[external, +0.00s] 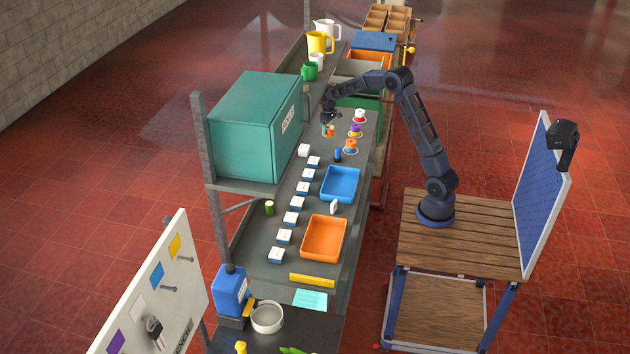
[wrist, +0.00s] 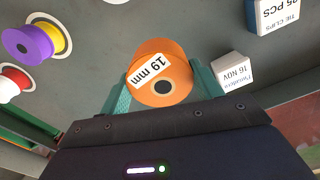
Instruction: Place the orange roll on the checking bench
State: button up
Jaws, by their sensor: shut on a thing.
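The orange roll (wrist: 160,75), with a "19 mm" label and a dark centre hole, sits between the green fingers of my gripper (wrist: 158,88) in the wrist view. My gripper is shut on it. In the external view my gripper (external: 328,129) is low over the far half of the long grey bench (external: 262,252), with the roll (external: 330,131) partly hidden between its fingers. I cannot tell whether the roll touches the surface. No visible label marks the checking bench.
Purple (external: 355,130), red-and-white (external: 359,116) and orange-and-blue (external: 350,146) spools stand to the right. A row of small white boxes (external: 303,187) runs along the bench, beside a blue tray (external: 341,184) and an orange tray (external: 324,238). A green cabinet (external: 255,125) rises at left.

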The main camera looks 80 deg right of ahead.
jog(key=shift+r, duration=0.35)
jog(key=a+n, duration=0.1)
jog(key=a, duration=0.6)
jog(key=w+a+f+n, duration=0.1)
jog(key=a, duration=0.6)
jog(key=a+n, duration=0.1)
jog(key=a, duration=0.6)
jog(key=shift+w+a+f+n, duration=0.25)
jog(key=shift+a+f+n, duration=0.05)
jog(key=shift+a, duration=0.1)
jog(key=s+a+n, duration=0.2)
jog(key=a, duration=0.9)
jog(key=s+a+n, duration=0.2)
jog(key=s+a, duration=0.1)
jog(key=a, duration=0.7)
jog(key=w+a+n, duration=0.1)
jog(key=w+a, duration=0.1)
jog(key=a, duration=0.8)
jog(key=w+a+n, duration=0.1)
jog(key=w+a, duration=0.1)
jog(key=a, duration=0.9)
notch_tip(320, 180, up, 8)
jog(key=n, duration=0.7)
send_over(315, 329)
notch_tip(315, 329, down, 20)
jog(key=shift+f, duration=0.1)
